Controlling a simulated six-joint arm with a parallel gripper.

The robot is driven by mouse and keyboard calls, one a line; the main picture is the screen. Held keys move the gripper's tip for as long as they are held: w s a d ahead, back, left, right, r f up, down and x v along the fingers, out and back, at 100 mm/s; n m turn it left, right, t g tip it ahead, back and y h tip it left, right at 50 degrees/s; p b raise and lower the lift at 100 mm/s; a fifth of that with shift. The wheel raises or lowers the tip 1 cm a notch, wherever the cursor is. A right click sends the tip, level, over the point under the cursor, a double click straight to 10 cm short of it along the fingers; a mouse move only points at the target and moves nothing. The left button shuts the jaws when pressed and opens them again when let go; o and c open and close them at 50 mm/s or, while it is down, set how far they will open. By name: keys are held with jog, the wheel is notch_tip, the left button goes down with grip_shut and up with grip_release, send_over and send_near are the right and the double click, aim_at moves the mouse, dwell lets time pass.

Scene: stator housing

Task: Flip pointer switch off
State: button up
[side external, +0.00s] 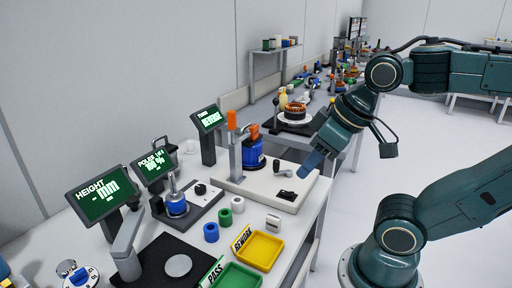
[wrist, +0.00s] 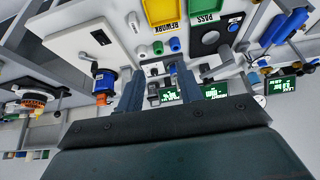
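A small black switch (side external: 284,197) sits on the front right of the cream base plate (side external: 255,190). It is likely the pointer switch, but its setting is too small to read. In the wrist view a dark switch (wrist: 101,37) shows on the same plate. A blue stator housing (side external: 252,152) stands on the plate by a post with an orange top. My gripper (side external: 312,163) is above the plate's right end, apart from the switch. In the wrist view its two fingers (wrist: 157,88) are spread with nothing held between them.
Yellow REWORK (side external: 258,250) and green PASS (side external: 236,276) trays lie at the bench front. A blue-and-white dial (side external: 80,277) is at the lower left. Green displays (side external: 103,194) stand along the back. Small blue, green and white cylinders and a grey-white block (side external: 273,222) stand between.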

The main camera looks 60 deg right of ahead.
jog(key=shift+w+d, duration=0.1)
grip_shut()
jog(key=w+d+m+g+h, duration=0.2)
jog(key=w+d+m+g, duration=0.4)
jog(key=w+d+m, duration=0.4)
jog(key=w+d+f+m+g+y, duration=0.2)
jog(key=w+d+f+m+g, duration=0.2)
jog(key=w+d+f+m, duration=0.3)
jog(key=shift+d+f+m, duration=0.5)
jog(key=shift+d+f, duration=0.05)
jog(key=shift+f, duration=0.25)
